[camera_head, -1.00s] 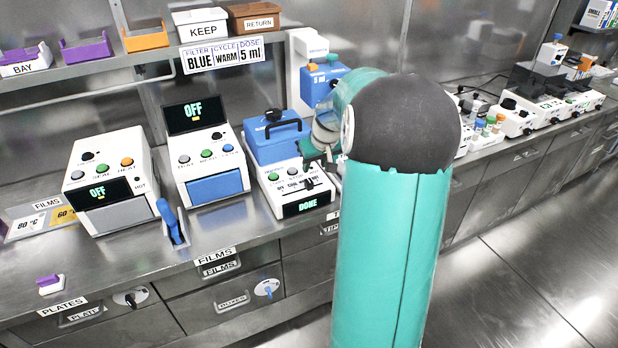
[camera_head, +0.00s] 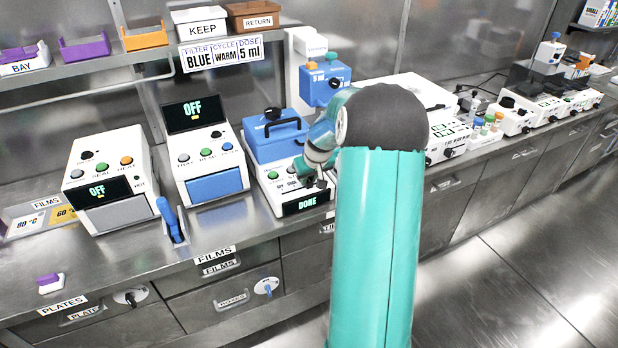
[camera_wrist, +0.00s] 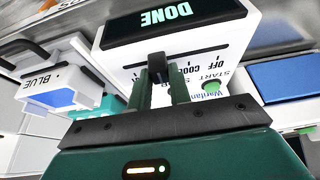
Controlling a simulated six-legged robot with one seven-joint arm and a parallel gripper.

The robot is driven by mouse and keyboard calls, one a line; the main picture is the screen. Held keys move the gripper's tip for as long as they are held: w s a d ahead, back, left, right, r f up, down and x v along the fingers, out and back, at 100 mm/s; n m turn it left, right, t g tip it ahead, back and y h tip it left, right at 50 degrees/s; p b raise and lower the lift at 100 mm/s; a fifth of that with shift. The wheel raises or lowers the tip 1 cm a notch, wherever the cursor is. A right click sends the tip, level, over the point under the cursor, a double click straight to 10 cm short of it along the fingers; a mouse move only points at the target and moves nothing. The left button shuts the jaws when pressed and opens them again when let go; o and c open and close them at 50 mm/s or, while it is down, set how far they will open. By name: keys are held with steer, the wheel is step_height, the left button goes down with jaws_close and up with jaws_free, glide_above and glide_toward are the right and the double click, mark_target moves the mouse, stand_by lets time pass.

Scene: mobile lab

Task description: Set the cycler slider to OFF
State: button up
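The cycler (camera_head: 270,192) is a white box with a blue lid (camera_head: 275,140) and a dark front display reading DONE (camera_head: 307,204). In the wrist view its display (camera_wrist: 172,20) is at the top. The dark slider knob (camera_wrist: 157,66) stands in a slot on the panel, with the OFF and COOL labels to its right in that view. My gripper (camera_wrist: 163,88) is down at the panel, its two green fingers on either side of the knob. Whether both fingers press on it is unclear. In the head view my gripper (camera_head: 318,181) covers the slider area.
Left of the cycler stand two white devices showing OFF, one with a blue front (camera_head: 215,187) and one with a grey front (camera_head: 108,190). A blue-handled tool (camera_head: 170,220) stands before them. A blue dispenser (camera_head: 325,83) is behind. A green START button (camera_wrist: 211,88) is near the fingers.

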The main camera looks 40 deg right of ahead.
jaws_close()
steer(key=shift+w+a, duration=0.4)
steer(key=shift+a, duration=0.95)
steer(key=shift+w+a, duration=0.45)
steer(key=shift+a, duration=0.95)
steer(key=shift+w+a, duration=0.4)
steer(key=shift+a, duration=0.95)
steer(key=o, duration=0.7)
jaws_free()
steer(key=shift+a, duration=0.1)
steer(key=shift+c, duration=0.2)
steer(key=shift+s+r, duration=0.2)
steer(key=shift+r, duration=0.3)
steer(key=v, duration=1.2)
steer(key=shift+s+r, duration=0.25)
steer(key=shift+r, duration=0.1)
